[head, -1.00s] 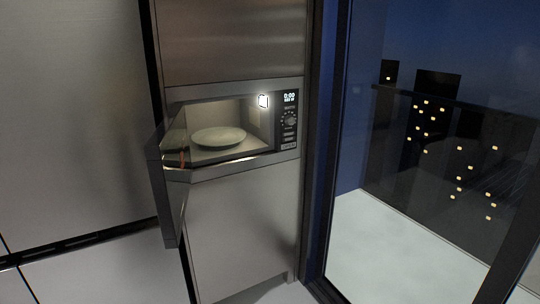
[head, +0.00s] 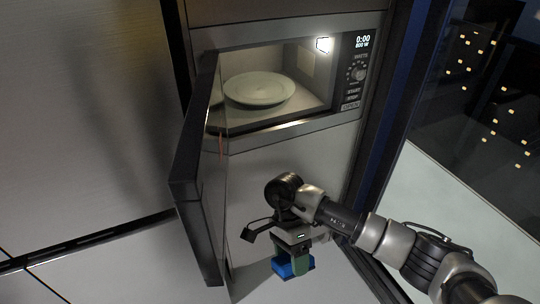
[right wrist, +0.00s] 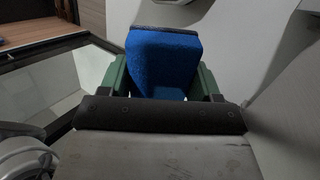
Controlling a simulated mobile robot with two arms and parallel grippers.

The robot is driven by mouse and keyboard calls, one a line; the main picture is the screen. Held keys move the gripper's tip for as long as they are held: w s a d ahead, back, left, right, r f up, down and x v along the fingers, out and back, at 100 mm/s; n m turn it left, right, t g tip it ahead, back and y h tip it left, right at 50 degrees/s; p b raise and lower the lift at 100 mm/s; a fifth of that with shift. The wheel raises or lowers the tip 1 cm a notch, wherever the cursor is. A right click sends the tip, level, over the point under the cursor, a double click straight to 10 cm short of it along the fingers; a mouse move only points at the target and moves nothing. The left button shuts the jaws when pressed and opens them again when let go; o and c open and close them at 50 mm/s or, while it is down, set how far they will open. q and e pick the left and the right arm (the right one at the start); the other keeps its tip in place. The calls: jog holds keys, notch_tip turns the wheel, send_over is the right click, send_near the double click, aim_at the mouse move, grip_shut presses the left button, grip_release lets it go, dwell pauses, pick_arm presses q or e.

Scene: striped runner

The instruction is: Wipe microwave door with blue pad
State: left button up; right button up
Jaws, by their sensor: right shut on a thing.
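The blue pad (head: 293,266) is held between the green fingers of my right gripper (head: 291,262), which is shut on it. In the right wrist view the pad (right wrist: 163,62) sits between both green fingers, with a dark strip along its far edge. The microwave (head: 285,80) is built into a tall cabinet. Its door (head: 205,175) is swung open to the left, seen nearly edge-on in the head view. The gripper and pad are to the right of the door and below the microwave opening, apart from the door. My left gripper is not in view.
A pale plate (head: 259,88) lies inside the lit microwave. The control panel (head: 358,72) is on its right. A dark-framed window (head: 480,110) stands to the right. A plain wall panel (head: 90,100) fills the left.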

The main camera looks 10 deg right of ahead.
jog(key=w+a+r+m+g+y+p, duration=0.1)
jog(key=w+a+r+m+y+p, duration=0.3)
jog(key=r+m+y, duration=0.65)
jog(key=m+t+y+p, duration=0.2)
jog(key=m+t+y, duration=0.6)
jog(key=m, duration=0.1)
send_near(221, 171)
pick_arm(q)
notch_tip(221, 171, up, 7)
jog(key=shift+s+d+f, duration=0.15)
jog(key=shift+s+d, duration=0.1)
pick_arm(e)
jog(key=shift+s+a+r, duration=0.1)
jog(key=shift+a+r, duration=0.05)
jog(key=shift+a, duration=1.2)
jog(key=shift+s+a+r, duration=0.15)
jog(key=shift+a, duration=1.2)
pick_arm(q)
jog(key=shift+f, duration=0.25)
pick_arm(e)
jog(key=shift+a, duration=1.25)
pick_arm(q)
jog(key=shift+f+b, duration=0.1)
jog(key=shift+b, duration=0.25)
pick_arm(e)
jog(key=shift+w, duration=0.1)
